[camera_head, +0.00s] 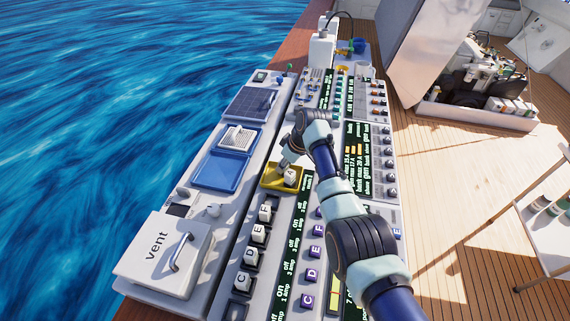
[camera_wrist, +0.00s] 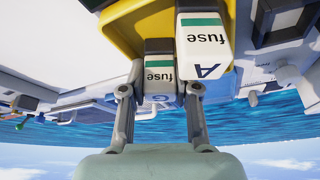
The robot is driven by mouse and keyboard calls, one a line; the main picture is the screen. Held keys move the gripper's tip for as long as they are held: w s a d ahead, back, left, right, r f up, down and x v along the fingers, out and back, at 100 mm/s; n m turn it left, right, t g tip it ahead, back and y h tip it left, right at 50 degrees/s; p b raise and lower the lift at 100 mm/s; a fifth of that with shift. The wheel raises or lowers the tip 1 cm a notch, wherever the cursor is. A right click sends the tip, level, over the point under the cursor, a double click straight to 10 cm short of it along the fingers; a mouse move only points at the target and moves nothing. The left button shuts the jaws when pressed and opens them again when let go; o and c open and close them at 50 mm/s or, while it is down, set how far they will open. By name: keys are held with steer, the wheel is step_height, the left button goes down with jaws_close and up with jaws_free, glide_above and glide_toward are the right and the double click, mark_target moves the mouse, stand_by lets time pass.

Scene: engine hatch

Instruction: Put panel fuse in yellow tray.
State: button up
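The yellow tray (camera_head: 267,184) sits on the console beyond the column of lettered fuses. A white fuse marked A with a green stripe (camera_wrist: 204,42) stands in it, close to my wrist camera; a fuse also shows in the tray in the head view (camera_head: 291,176). A second white, green-striped fuse (camera_wrist: 159,74) is farther from the camera, centred between the fingers of my gripper (camera_wrist: 160,85). The fingertips appear to close on its sides. In the head view my gripper (camera_head: 284,162) is at the tray's far side.
A blue tray (camera_head: 216,172) lies left of the yellow tray, with a white block on its far part. Several lettered fuses (camera_head: 259,233) stand in sockets nearer the camera. A white vent box (camera_head: 165,252) with a handle stands at lower left. Labelled switch panels are to the right.

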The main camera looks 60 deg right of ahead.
steer(key=o, duration=0.4)
steer(key=shift+r, duration=0.4)
steer(key=p+v, duration=0.3)
steer(key=v, duration=0.8)
steer(key=shift+r, duration=0.25)
steer(key=shift+s, duration=0.1)
